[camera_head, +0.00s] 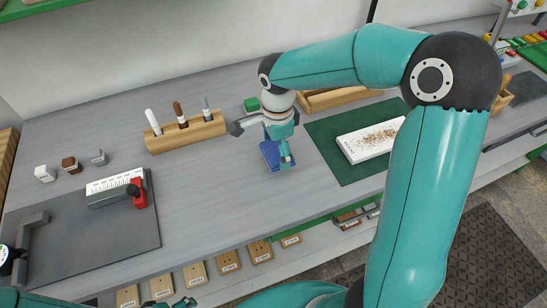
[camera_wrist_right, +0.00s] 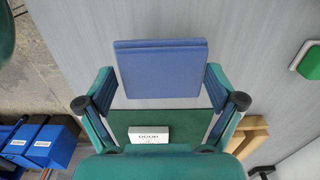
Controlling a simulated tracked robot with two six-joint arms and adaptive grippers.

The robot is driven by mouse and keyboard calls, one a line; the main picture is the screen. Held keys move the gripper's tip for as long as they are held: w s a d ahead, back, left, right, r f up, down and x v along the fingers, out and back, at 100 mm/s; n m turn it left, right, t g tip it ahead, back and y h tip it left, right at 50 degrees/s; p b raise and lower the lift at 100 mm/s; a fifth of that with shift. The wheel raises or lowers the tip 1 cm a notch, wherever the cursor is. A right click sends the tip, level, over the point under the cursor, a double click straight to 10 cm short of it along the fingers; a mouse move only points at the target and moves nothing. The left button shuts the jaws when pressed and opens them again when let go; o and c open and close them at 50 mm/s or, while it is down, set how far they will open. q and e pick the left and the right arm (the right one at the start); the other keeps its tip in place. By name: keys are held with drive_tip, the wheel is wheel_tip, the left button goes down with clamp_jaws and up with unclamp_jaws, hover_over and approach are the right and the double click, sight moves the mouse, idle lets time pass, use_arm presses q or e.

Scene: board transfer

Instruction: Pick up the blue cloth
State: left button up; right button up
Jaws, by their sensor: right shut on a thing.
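The blue cloth (camera_head: 268,152) is a flat, folded square at the middle of the grey bench in the head view. In the right wrist view the cloth (camera_wrist_right: 160,68) spans the space between the two fingers. My right gripper (camera_head: 264,146) points down at the cloth and is shut on it; its fingers (camera_wrist_right: 160,82) are at the cloth's two sides. I cannot tell whether the cloth is clear of the bench. Only a small teal part, possibly of my left gripper (camera_head: 184,303), shows at the bottom edge, so its jaws cannot be read.
A green mat (camera_head: 325,130) with a white, crumb-strewn board (camera_head: 350,148) lies to the right. A wooden holder (camera_head: 187,133) with markers stands to the left. A green block (camera_head: 251,105) sits behind the gripper.

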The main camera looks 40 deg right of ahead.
sight(277, 151)
wheel_tip(277, 151, up, 16)
drive_tip(key=shift+f, duration=0.15)
